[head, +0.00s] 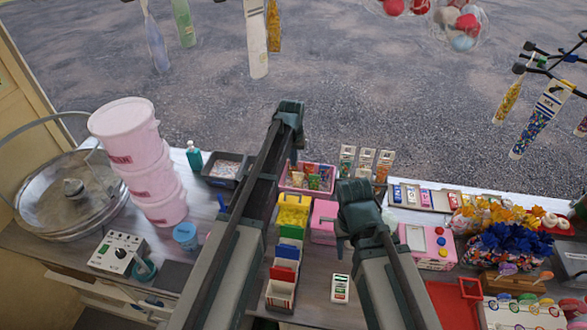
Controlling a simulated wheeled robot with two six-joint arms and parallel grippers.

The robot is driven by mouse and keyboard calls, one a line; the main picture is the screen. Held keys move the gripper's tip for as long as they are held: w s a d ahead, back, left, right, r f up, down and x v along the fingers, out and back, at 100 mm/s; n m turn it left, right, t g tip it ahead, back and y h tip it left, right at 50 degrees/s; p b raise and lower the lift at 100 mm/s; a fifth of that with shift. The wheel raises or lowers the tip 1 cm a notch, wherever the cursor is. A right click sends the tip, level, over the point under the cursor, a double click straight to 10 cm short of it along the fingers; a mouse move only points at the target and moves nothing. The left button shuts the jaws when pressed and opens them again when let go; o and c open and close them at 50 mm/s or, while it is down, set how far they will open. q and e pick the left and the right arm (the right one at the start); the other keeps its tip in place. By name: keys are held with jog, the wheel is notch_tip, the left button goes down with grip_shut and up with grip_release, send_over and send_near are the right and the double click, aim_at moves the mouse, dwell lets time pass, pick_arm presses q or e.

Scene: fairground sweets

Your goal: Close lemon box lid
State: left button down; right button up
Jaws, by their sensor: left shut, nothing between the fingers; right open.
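A yellow box (293,211) stands at the far end of a row of small coloured boxes, and I take it as the lemon box. Yellow pieces seem to show at its top; how its lid sits is too small to tell. My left gripper (290,122) is at the top end of its arm, beyond the yellow box in the picture. It is shut and empty. My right gripper (354,207) is to the right of the yellow box, over a pink box (324,222) that it partly hides. It is open; its fingertips are largely hidden by its own body.
Green (291,232), blue (288,250) and red (284,273) parts stand in line nearer me. A pink tray of sweets (307,188) lies behind. Stacked pink tubs (135,160) stand left, a pink machine (428,246) right. The counter is crowded.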

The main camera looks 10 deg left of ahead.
pick_arm(q)
notch_tip(320, 180, down, 12)
jog(key=b, duration=1.1)
jog(key=shift+b, duration=0.3)
jog(key=shift+s+f+b, duration=0.35)
jog(key=shift+s, duration=0.1)
jog(key=shift+s, duration=0.1)
